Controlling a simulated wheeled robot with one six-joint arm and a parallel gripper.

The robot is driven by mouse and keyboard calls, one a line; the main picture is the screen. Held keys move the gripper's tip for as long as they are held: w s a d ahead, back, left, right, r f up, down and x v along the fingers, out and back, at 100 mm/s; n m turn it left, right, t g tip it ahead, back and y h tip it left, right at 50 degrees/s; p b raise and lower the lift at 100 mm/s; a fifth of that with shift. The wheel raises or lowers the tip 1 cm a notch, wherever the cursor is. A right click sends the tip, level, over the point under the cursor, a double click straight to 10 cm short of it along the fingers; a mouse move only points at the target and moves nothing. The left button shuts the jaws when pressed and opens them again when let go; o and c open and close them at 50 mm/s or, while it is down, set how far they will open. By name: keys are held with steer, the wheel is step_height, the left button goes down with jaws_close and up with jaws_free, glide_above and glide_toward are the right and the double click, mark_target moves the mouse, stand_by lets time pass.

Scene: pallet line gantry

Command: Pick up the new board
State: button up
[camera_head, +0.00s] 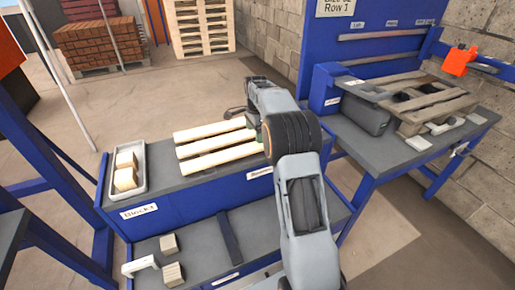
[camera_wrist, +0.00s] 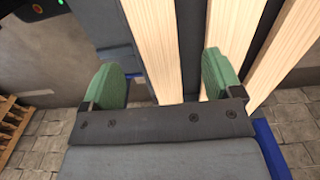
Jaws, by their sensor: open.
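Three pale boards lie side by side on the grey top of a blue cart in the head view: a far board (camera_head: 208,131), a middle board (camera_head: 215,145) and a near board (camera_head: 222,160). My gripper (camera_head: 250,120) is over their right ends, partly hidden by my arm. In the wrist view my gripper (camera_wrist: 160,78) is open, with green pads spread wide. One board (camera_wrist: 153,45) runs between the pads; no grip shows. The right pad overlaps the second board (camera_wrist: 233,38) in the picture. The third board (camera_wrist: 285,55) is farther right.
A grey tray (camera_head: 143,157) with wooden blocks sits on the cart's left end. The lower shelf holds blocks (camera_head: 169,244) and a dark bar (camera_head: 229,238). At right, a blue workbench (camera_head: 370,155) bears a weathered pallet (camera_head: 430,108). Stacked pallets (camera_head: 200,28) stand behind.

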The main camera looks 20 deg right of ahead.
mark_target(258, 146)
steer(key=shift+s+d+f+b, duration=0.1)
steer(key=shift+s+f+b, duration=0.05)
steer(key=shift+f, duration=1.3)
steer(key=shift+s+d+f+b, duration=0.1)
steer(key=shift+f+b, duration=0.05)
steer(key=shift+f, duration=1.25)
steer(key=shift+c, duration=0.4)
steer(key=c, duration=1)
